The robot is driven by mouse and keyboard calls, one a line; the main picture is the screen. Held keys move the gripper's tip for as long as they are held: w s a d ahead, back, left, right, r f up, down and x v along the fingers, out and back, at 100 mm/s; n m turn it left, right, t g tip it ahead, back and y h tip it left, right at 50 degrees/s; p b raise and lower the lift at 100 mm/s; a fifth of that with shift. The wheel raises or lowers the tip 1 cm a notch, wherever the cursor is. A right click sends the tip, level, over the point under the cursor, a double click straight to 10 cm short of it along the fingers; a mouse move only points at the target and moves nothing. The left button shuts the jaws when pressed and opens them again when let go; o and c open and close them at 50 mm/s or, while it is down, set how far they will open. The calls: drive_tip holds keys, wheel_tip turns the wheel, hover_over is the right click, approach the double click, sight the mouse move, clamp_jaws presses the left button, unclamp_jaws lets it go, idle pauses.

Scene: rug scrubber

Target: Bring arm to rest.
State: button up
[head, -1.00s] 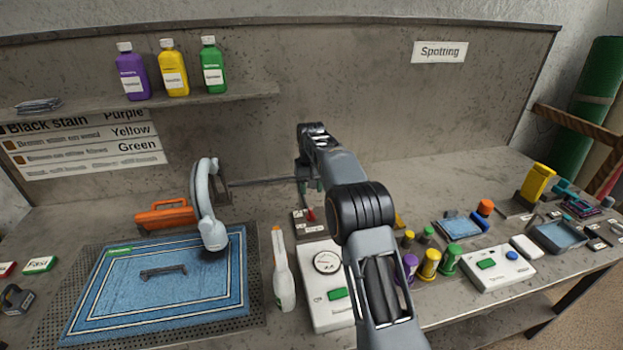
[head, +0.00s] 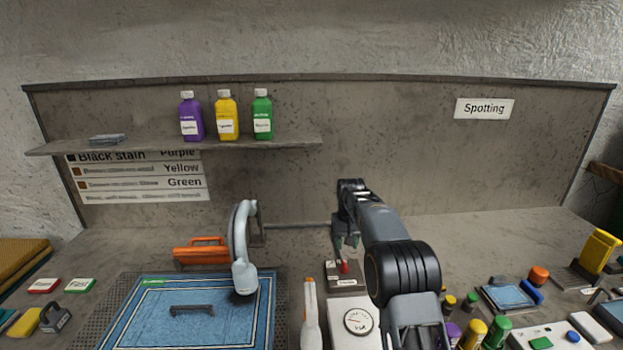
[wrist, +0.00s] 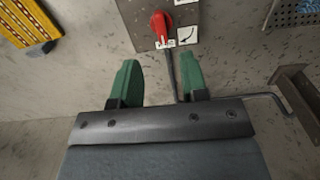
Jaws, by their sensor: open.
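My gripper (wrist: 160,80) is open, with its two green fingers apart and nothing held between them in the wrist view. In the head view my gripper (head: 346,243) hangs over the back of the bench, just above a small switch box. That box has a red lever (head: 344,267), which also shows in the wrist view (wrist: 161,24) beyond the fingertips.
A grey-white scrubber arm (head: 243,245) stands over the blue rug (head: 140,325) at left. Several coloured containers crowd the right side. A shelf (head: 290,142) holds purple, yellow and green bottles.

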drive_tip(key=s+r+t, duration=0.2)
drive_tip(key=s+r, duration=0.1)
drive_tip(key=s, duration=1.4)
drive_tip(key=s+r+t, duration=0.2)
drive_tip(key=s+r, duration=0.1)
drive_tip(key=s, duration=1.4)
drive_tip(key=shift+r, duration=0.15)
